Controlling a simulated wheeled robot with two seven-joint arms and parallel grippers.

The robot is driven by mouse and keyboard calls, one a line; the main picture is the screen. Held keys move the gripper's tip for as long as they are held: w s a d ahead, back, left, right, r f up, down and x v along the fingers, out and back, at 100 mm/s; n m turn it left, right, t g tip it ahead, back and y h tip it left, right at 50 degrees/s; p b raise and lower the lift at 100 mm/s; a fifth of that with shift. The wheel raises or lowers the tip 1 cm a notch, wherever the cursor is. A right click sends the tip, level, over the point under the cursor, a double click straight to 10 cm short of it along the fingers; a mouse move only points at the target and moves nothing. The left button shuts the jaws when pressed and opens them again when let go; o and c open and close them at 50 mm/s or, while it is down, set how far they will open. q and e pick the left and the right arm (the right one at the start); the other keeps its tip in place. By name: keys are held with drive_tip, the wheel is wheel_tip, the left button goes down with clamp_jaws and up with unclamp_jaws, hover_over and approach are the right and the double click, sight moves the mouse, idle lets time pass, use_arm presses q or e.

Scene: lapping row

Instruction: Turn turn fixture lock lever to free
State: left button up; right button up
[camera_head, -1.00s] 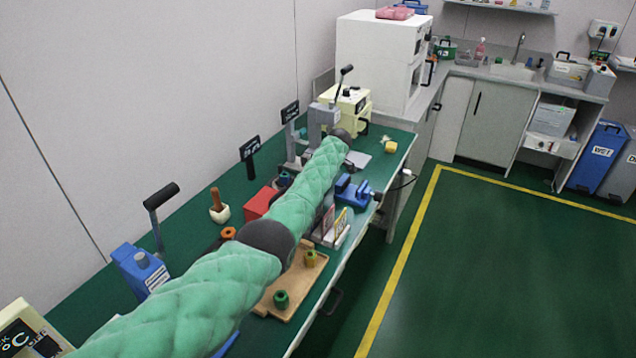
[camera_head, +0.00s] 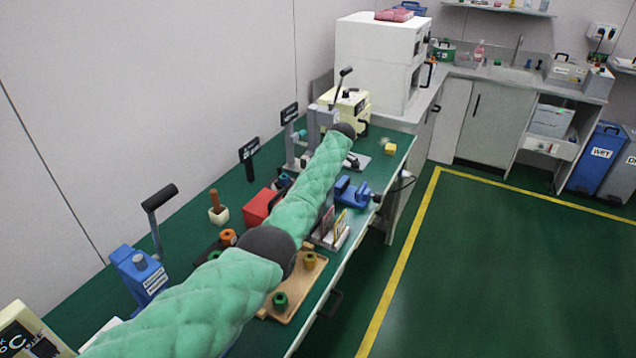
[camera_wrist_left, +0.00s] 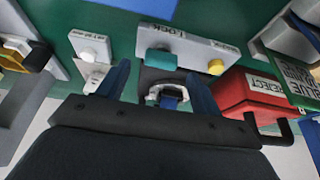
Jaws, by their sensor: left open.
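A pale plate marked LOCK (camera_wrist_left: 222,52) lies on the green bench in the left wrist view. It carries a teal block (camera_wrist_left: 161,60) and a round yellow knob (camera_wrist_left: 216,67). I cannot tell which part is the lock lever or how it is turned. My left gripper (camera_wrist_left: 158,76) is open, its two dark blue fingers spread just short of the plate, with the teal block roughly between their tips. A dark part with a white curved piece (camera_wrist_left: 167,95) shows between the fingers. In the head view my left arm hides most of this area. My right gripper is out of view.
A red REJECT box (camera_wrist_left: 247,94) stands right of the fingers, and also shows in the head view (camera_head: 259,207). A blue vise (camera_head: 352,193), a card rack (camera_head: 331,232) and a wooden tray (camera_head: 296,297) sit along the bench's front edge. The floor is clear.

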use_arm(q)
drive_tip(key=v, duration=0.4)
drive_tip(key=shift+s+d+r+b, duration=0.1)
drive_tip(key=shift+d+r+b, duration=0.05)
drive_tip(key=shift+r+b, duration=0.25)
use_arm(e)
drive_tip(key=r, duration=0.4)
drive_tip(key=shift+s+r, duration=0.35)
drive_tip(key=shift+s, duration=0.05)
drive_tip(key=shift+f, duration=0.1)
